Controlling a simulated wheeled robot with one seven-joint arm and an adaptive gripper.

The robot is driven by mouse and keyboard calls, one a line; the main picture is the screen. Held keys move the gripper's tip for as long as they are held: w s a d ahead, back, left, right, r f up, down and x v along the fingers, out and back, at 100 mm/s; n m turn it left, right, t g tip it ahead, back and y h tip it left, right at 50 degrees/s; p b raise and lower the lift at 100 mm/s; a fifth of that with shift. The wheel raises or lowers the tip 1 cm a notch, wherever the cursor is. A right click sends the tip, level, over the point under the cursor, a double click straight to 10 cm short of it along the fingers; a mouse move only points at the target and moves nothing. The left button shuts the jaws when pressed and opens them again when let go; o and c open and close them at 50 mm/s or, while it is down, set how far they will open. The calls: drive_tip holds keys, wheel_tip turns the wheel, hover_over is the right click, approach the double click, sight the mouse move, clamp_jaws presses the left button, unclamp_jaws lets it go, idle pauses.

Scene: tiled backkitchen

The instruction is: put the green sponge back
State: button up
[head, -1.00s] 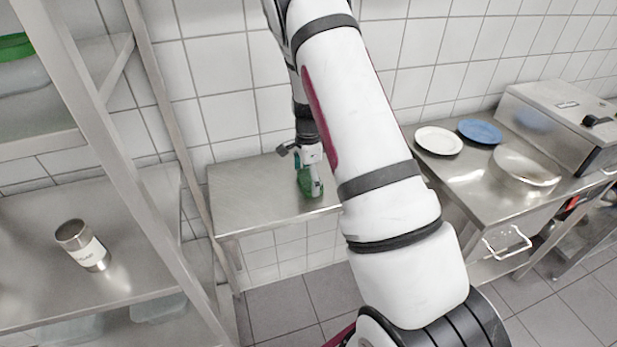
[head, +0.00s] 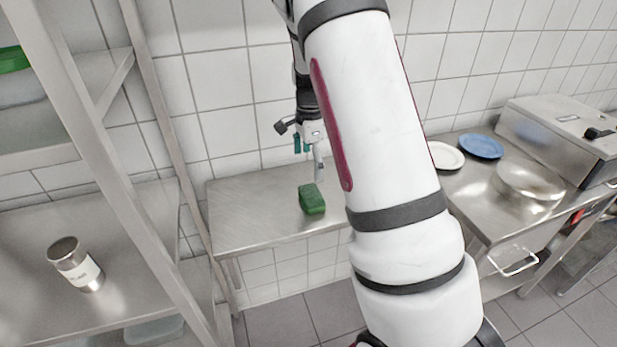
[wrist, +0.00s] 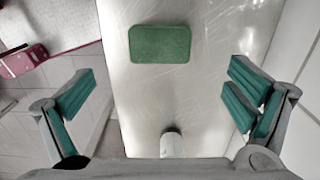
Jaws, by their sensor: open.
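The green sponge (head: 311,199) lies on the small steel table (head: 245,213) against the tiled wall, near the table's front edge in the head view. In the wrist view the sponge (wrist: 160,44) lies flat on the steel surface, ahead of the fingers and apart from them. My gripper (head: 308,150) is above the table, a little above and behind the sponge in the head view. Its teal-padded fingers (wrist: 160,112) are spread wide with nothing between them. Part of the table's right side is hidden behind my arm.
A steel shelf rack on the left holds a labelled metal canister (head: 75,264). On the right, a steel counter bears a white plate (head: 445,156), a blue plate (head: 481,146) and a steel appliance (head: 560,132). The small table is otherwise bare where visible.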

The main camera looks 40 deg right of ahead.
drive_tip(key=s+a+r+n+t, duration=0.1)
drive_tip(key=s+a+r+n, duration=0.45)
drive_tip(key=r, duration=0.35)
drive_tip(key=s+a+r+n+t, duration=0.2)
drive_tip(key=s+a+r+n, duration=0.3)
drive_tip(key=a+r, duration=0.3)
drive_tip(key=s+a+r+n+t, duration=0.1)
drive_tip(key=s+a+r+n, duration=0.1)
drive_tip(key=s+n, duration=0.3)
drive_tip(key=s+a+r+n+t, duration=0.1)
drive_tip(key=s+a+n, duration=0.3)
drive_tip(key=s, duration=0.6)
drive_tip(key=shift+s+r+n+t, duration=0.2)
drive_tip(key=shift+r+n+t, duration=0.1)
drive_tip(key=shift+r+n, duration=0.45)
drive_tip(key=shift+a+f, duration=0.1)
